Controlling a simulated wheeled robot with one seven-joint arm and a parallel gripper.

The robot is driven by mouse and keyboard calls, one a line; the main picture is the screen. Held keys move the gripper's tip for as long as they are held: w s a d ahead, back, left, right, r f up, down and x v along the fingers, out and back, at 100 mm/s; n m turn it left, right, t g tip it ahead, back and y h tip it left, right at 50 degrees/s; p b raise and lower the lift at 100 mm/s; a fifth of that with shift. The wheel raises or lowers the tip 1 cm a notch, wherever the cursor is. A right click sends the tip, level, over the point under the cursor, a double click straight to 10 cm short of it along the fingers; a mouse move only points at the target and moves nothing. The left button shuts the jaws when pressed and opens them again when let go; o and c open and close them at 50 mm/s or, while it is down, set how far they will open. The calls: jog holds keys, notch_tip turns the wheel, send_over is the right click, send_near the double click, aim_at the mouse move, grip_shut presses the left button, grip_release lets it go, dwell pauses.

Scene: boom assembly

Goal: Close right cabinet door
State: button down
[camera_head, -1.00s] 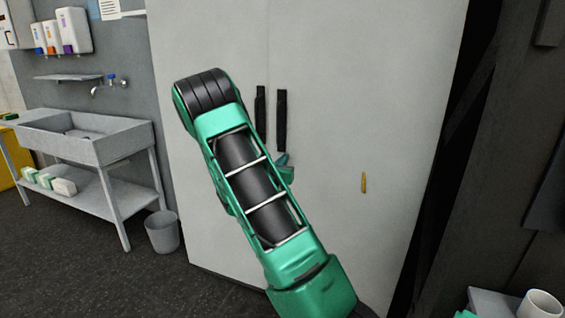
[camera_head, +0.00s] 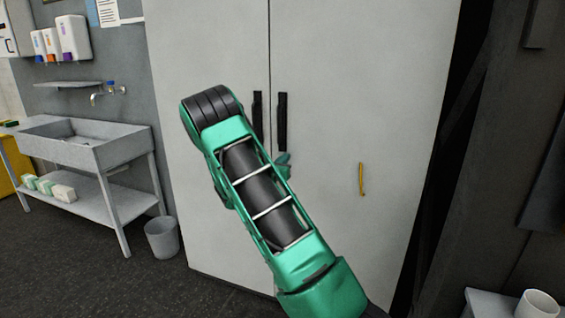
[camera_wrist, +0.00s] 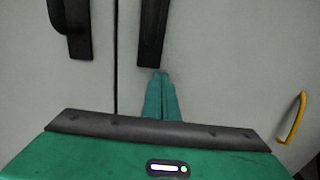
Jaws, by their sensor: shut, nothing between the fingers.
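The tall pale grey cabinet fills the middle of the head view, with its right door (camera_head: 400,120) right of a thin vertical seam. The right door looks flush or nearly flush with the left door (camera_head: 205,50); a small gap cannot be ruled out. The right door's black handle (camera_head: 282,120) stands beside the left door's black handle (camera_head: 258,115). My gripper (camera_head: 284,160) is shut and empty, just below the right handle. In the wrist view its green fingertips (camera_wrist: 160,75) are at the lower end of that handle (camera_wrist: 152,35); contact with the door cannot be told.
A thin yellow piece (camera_head: 361,179) shows on the right door, right of my gripper. A sink bench (camera_head: 85,150) and a grey bin (camera_head: 162,236) stand left. A white cup (camera_head: 537,305) is at the lower right. Dark floor is clear at lower left.

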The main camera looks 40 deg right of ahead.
jog(key=v, duration=1.4)
jog(key=shift+s, duration=0.15)
jog(key=shift+d, duration=0.15)
jog(key=s+d+f+m+g+y, duration=0.1)
jog(key=s+f+m+g+y, duration=0.2)
jog(key=s+m, duration=0.55)
jog(key=s+d+f+m+g+y, duration=0.1)
jog(key=s+m+g+y, duration=0.25)
jog(key=s+m, duration=0.5)
jog(key=s+a+r+m+g+y, duration=0.1)
jog(key=s+a+r+m+y, duration=0.2)
jog(key=s+a+m+y, duration=0.7)
jog(key=s+a+m, duration=0.2)
jog(key=s+a, duration=0.7)
jog(key=a, duration=0.1)
jog(key=shift+s, duration=0.25)
jog(key=shift+a, duration=0.15)
